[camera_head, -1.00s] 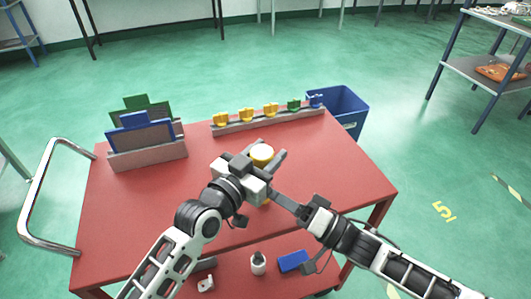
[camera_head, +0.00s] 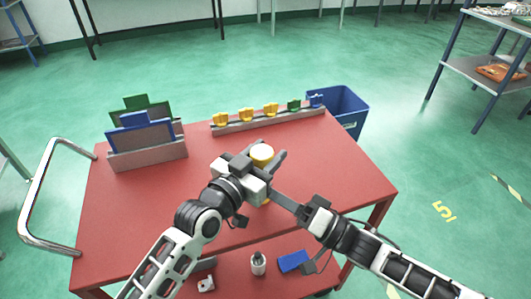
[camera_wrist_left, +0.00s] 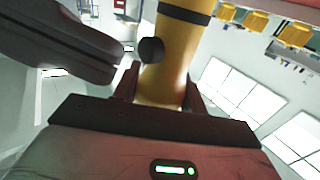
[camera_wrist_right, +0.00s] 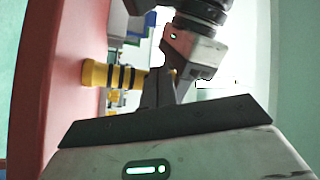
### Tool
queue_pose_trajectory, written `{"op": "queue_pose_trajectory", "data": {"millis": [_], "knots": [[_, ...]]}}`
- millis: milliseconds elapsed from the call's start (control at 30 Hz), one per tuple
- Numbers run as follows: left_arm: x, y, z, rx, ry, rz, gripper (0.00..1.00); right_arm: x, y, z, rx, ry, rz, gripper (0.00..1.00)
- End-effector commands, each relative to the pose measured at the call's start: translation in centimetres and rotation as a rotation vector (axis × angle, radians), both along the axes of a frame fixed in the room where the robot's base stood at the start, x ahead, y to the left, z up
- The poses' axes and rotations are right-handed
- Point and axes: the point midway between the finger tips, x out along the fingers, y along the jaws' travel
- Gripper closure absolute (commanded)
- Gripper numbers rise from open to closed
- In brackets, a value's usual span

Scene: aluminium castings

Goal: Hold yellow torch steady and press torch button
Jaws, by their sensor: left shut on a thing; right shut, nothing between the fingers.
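The yellow torch (camera_head: 262,153) stands upright above the red table, its pale top showing between the fingers of my left gripper (camera_head: 264,163). The left gripper is shut around it. In the left wrist view the torch (camera_wrist_left: 170,60) has a dark band and a round black button (camera_wrist_left: 151,50) on its side. My right gripper (camera_head: 275,191) is shut and empty, its tips close beside the torch. In the left wrist view its dark fingers (camera_wrist_left: 75,45) end very near the button; I cannot tell whether they touch. The torch (camera_wrist_right: 98,74) also shows beyond the right fingers (camera_wrist_right: 160,88).
The red table (camera_head: 330,165) carries a rack with green and blue panels (camera_head: 145,136) and a rail (camera_head: 275,119) of yellow, green and blue pieces. A blue bin (camera_head: 345,108) stands beyond it.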

Motion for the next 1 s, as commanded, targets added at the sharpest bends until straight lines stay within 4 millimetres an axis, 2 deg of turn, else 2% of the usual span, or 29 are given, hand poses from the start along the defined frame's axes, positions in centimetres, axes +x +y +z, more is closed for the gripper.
{"op": "queue_pose_trajectory", "data": {"millis": [1000], "knots": [[-0.01,0.01,-0.1,0.001,0.002,0.0,0.86,0.93,0.26,0.0,0.0,0.0,0.0,1.0]]}}
